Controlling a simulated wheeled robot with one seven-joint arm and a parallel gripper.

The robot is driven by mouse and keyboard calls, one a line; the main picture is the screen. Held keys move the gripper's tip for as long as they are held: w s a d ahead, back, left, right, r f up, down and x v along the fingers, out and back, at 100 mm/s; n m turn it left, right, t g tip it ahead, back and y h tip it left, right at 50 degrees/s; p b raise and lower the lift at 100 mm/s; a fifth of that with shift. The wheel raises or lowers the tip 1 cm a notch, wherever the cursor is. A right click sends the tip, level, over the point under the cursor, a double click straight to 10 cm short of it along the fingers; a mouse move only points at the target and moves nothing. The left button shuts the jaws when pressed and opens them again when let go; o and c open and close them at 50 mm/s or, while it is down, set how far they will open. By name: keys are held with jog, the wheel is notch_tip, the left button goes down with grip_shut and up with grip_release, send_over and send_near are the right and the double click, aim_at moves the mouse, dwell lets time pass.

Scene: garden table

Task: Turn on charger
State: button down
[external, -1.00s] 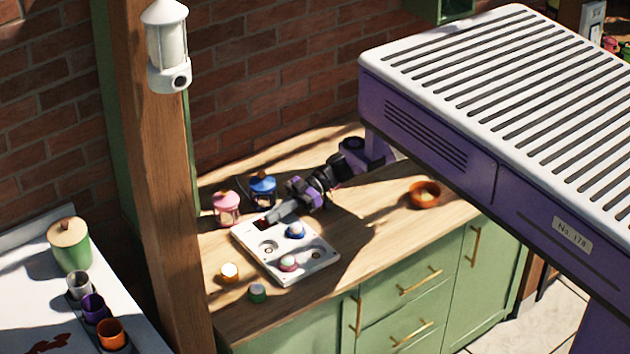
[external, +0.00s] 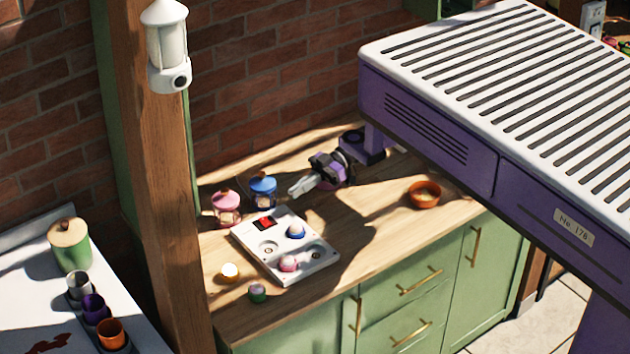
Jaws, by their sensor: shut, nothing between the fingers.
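The charger (external: 303,267) is a white flat panel on the wooden counter. A red switch (external: 264,223) in a dark frame sits at its back left corner and shows clear of my arm. A blue-and-pale ball (external: 296,232) and a pink ball (external: 288,263) rest on the panel, beside two empty round sockets. My gripper (external: 294,191) is shut and empty, behind the panel and above the counter, apart from the switch and to its upper right.
A pink lantern (external: 226,208) and a blue lantern (external: 263,190) stand close behind the panel, left of my gripper. An orange bowl (external: 424,194) stands right; the counter between is clear.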

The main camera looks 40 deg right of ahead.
jog(key=shift+v, duration=1)
